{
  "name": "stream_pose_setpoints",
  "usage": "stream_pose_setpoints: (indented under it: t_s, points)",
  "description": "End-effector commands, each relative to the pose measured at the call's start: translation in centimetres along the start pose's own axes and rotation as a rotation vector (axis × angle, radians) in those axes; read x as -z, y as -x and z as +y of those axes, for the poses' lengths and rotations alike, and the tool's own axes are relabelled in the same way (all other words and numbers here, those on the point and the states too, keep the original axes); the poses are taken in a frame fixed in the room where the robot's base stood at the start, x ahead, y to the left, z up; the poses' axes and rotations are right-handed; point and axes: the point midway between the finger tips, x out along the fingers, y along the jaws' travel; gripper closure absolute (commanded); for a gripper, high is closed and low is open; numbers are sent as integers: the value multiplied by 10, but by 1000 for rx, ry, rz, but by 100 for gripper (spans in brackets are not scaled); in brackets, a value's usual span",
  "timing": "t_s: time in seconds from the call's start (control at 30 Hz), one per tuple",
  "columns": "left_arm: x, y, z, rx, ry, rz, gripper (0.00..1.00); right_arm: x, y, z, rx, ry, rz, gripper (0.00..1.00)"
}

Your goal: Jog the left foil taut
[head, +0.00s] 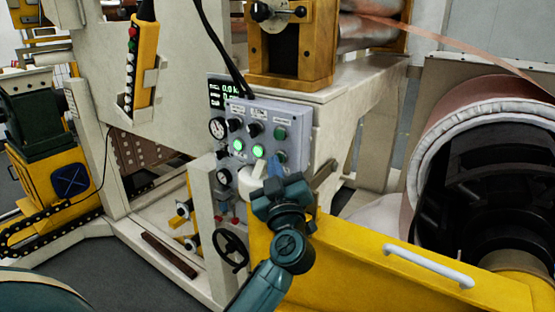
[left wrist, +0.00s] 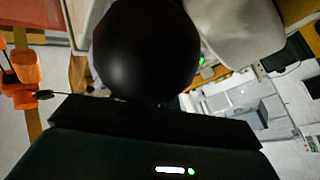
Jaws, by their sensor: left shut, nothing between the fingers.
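A grey control panel (head: 297,115) stands at centre in the head view, with two lit green buttons (head: 258,151), dark knobs and round gauges. My left gripper (head: 270,166) is shut and empty, right in front of the panel's lower part; I cannot tell whether it touches a control. A pale rounded part (head: 248,182) shows beside it. In the left wrist view a large black ball-like knob (left wrist: 145,48) sits close beyond my dark gripper body. Copper foil (head: 450,43) runs as a narrow strip from rollers at top right towards a large roll (head: 425,135). My right gripper is out of view.
A yellow beam with a white handle (head: 430,266) lies at lower right. A black handwheel (head: 231,250) is below the panel. A yellow pendant (head: 141,65) hangs at upper left. A black cable drops to the panel. Grey floor (head: 110,275) is open at lower left.

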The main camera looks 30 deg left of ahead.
Motion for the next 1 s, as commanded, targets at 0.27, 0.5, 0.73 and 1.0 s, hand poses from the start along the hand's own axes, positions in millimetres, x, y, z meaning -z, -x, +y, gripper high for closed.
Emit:
stream_pose_setpoints:
  t_s: [0.27,0.5,0.73,1.0]
  points:
    - [1,1,0,-1,0,-2,100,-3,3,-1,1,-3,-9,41]
    - [8,9,-6,-1,-2,-2,100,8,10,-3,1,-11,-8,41]
    - [8,12,-9,-1,0,-1,100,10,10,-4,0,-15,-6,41]
    - [10,16,-12,0,0,-1,100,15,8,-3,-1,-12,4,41]
